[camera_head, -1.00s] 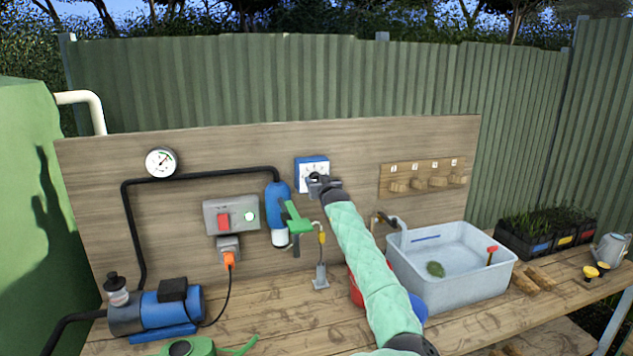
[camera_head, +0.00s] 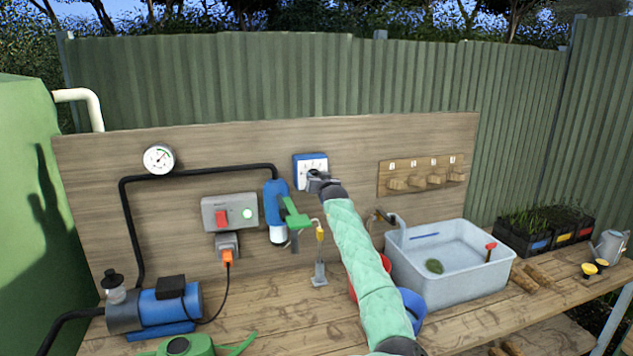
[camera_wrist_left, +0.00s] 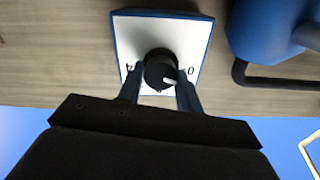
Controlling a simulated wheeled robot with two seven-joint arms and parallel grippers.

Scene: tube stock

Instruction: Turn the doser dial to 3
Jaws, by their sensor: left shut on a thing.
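The doser (camera_head: 310,161) is a blue box with a white face on the wooden panel. In the left wrist view its white face (camera_wrist_left: 135,35) carries a round black dial (camera_wrist_left: 160,65) with a white pointer mark. The mark points right, close to the printed 0; a 4 shows on the opposite side. My left gripper (camera_head: 318,178) is at the doser's face, and in the left wrist view its two fingers (camera_wrist_left: 160,88) are shut on the dial, one on each side. The other numbers are hidden or too small to read. My right gripper is not in view.
A pressure gauge (camera_head: 159,159) sits further left. A blue pump (camera_head: 170,305) and a water tub (camera_head: 450,280) stand on the bench. Hooks (camera_head: 415,183) are at right.

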